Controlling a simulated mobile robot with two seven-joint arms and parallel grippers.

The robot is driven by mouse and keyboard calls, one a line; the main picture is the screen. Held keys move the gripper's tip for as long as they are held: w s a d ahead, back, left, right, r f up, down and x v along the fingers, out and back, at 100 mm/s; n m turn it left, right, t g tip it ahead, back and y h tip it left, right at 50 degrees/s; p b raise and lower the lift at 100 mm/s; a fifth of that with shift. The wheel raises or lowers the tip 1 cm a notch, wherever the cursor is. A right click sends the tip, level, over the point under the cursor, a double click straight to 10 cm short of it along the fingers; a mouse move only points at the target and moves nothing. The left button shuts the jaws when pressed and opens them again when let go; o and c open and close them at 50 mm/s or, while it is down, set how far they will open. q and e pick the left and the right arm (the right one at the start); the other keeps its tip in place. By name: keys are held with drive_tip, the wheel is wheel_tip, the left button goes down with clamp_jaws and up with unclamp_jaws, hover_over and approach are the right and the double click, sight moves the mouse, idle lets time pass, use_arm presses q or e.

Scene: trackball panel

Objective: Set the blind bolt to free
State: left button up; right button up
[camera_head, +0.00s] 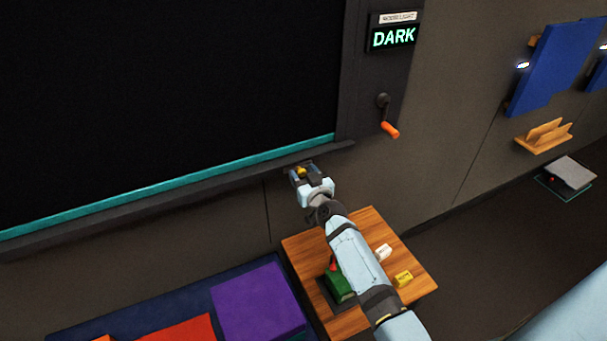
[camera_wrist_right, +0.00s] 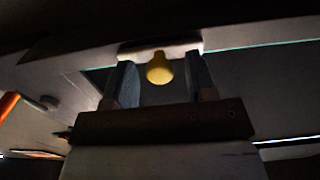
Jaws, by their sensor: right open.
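The blind bolt shows as a yellow knob (camera_head: 301,171) just under the sill at the blind's lower right. In the right wrist view the rounded yellow knob (camera_wrist_right: 159,69) hangs from a pale plate, between my two fingers. My right gripper (camera_head: 304,174) is open with one finger on each side of the knob; a gap shows on both sides. The bolt's label and its slot are hidden or too dark to read. The big dark blind (camera_head: 160,90) has a teal bottom edge. My left gripper is out of view.
A lit sign (camera_head: 393,37) reads DARK above a crank with an orange handle (camera_head: 390,129). Below my right arm is a wooden table (camera_head: 300,250) with a green block (camera_head: 341,286), a white piece (camera_head: 383,252) and a yellow piece (camera_head: 403,279). A purple cushion (camera_head: 257,300) lies to its left.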

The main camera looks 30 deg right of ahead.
sight(311, 160)
clamp_jaws()
drive_tip(key=d, duration=0.4)
drive_tip(key=shift+s+d+r+b, duration=0.1)
drive_tip(key=shift+d+b, duration=0.05)
drive_tip(key=shift+b, duration=0.25)
drive_tip(key=shift+c, duration=1)
unclamp_jaws()
drive_tip(key=shift+d, duration=0.1)
drive_tip(key=shift+o, duration=1)
drive_tip(key=shift+s, duration=0.1)
